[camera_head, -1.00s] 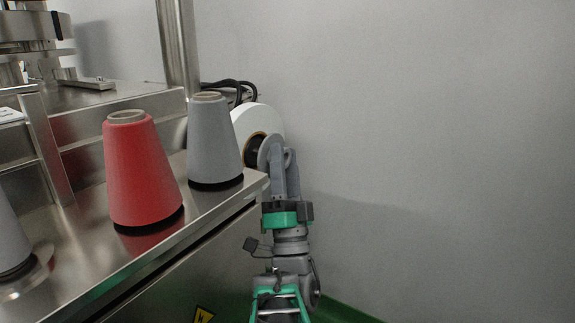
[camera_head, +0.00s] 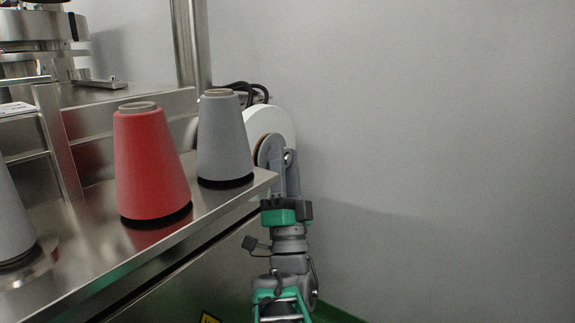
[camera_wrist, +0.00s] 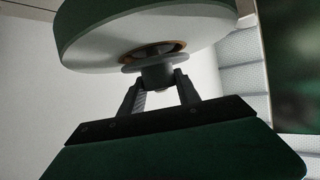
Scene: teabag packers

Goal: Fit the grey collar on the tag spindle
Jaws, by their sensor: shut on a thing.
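The grey collar (camera_wrist: 157,74), a short cylinder with a wide flange, is held between the two fingers of my gripper (camera_wrist: 160,92) in the wrist view. My gripper is shut on it. The flange faces the white tag roll (camera_wrist: 200,45), in front of its brown core. The dark tag spindle (camera_wrist: 150,50) shows in the core just beyond the flange. A narrow gap seems to remain between flange and roll; I cannot tell how far the spindle enters the collar. In the head view, my gripper (camera_head: 281,170) is beside the roll (camera_head: 276,119), and the collar covers most of the core.
A grey cone (camera_head: 222,140) and a red cone (camera_head: 150,165) stand on the steel worktop (camera_head: 95,245), left of my gripper. Another grey cone (camera_head: 12,225) is at the left edge. Black cables (camera_head: 243,90) run behind the roll. The wall side at right is clear.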

